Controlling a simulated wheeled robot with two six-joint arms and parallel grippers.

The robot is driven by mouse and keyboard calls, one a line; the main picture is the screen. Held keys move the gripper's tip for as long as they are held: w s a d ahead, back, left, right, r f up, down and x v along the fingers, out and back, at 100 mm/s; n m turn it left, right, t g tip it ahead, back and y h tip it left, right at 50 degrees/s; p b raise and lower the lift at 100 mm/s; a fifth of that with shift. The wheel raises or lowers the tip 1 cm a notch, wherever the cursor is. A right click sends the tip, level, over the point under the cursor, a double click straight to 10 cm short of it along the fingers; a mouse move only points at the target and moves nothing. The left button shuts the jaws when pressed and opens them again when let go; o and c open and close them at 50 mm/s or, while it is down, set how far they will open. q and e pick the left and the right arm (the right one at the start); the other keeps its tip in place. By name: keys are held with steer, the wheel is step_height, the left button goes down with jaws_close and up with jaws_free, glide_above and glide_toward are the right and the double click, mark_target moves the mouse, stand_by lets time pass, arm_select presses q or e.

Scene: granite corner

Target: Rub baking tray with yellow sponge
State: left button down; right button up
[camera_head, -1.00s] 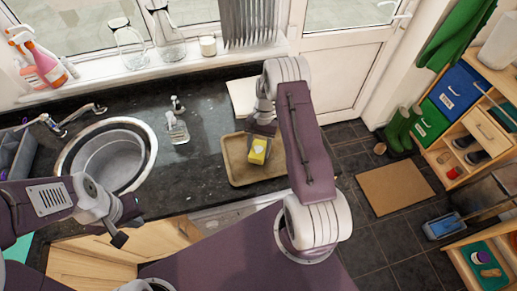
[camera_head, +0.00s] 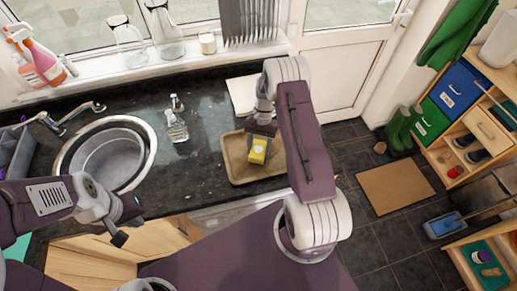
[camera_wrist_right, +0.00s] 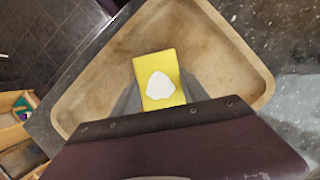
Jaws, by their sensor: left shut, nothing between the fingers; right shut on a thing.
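The baking tray (camera_head: 236,168) is a tan, shallow tray on the dark counter, right of the sink. Its pale rim also shows in the right wrist view (camera_wrist_right: 232,45). The yellow sponge (camera_head: 257,152) has a white patch on its face and is over the tray; it also shows in the right wrist view (camera_wrist_right: 163,66). My right gripper (camera_head: 259,141) is shut on the sponge, one finger at each side. Whether the sponge touches the tray floor is hard to tell. My left gripper (camera_head: 119,239) is shut and empty, near the counter's front edge below the sink.
A round steel sink (camera_head: 108,158) is left of the tray. A clear soap bottle (camera_head: 176,126) stands between them. A pale board (camera_head: 242,96) lies behind the tray. Bottles and jars line the windowsill.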

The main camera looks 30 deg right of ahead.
steer(key=shift+f+b, duration=0.3)
steer(key=shift+f, duration=0.1)
steer(key=shift+s+d+r, duration=0.1)
steer(key=shift+s+d, duration=0.1)
steer(key=shift+d, duration=0.7)
steer(key=shift+s+d, duration=0.2)
steer(key=shift+d, duration=0.7)
steer(key=shift+w+a, duration=0.15)
steer(key=shift+a, duration=0.65)
steer(key=shift+w+a, duration=0.25)
steer(key=shift+a, duration=0.8)
steer(key=shift+w+d+f+b, duration=0.2)
steer(key=shift+w+f+b, duration=0.15)
steer(key=shift+w+b, duration=0.25)
steer(key=shift+w+d+r, duration=0.1)
steer(key=shift+w, duration=0.45)
steer(key=shift+r, duration=0.1)
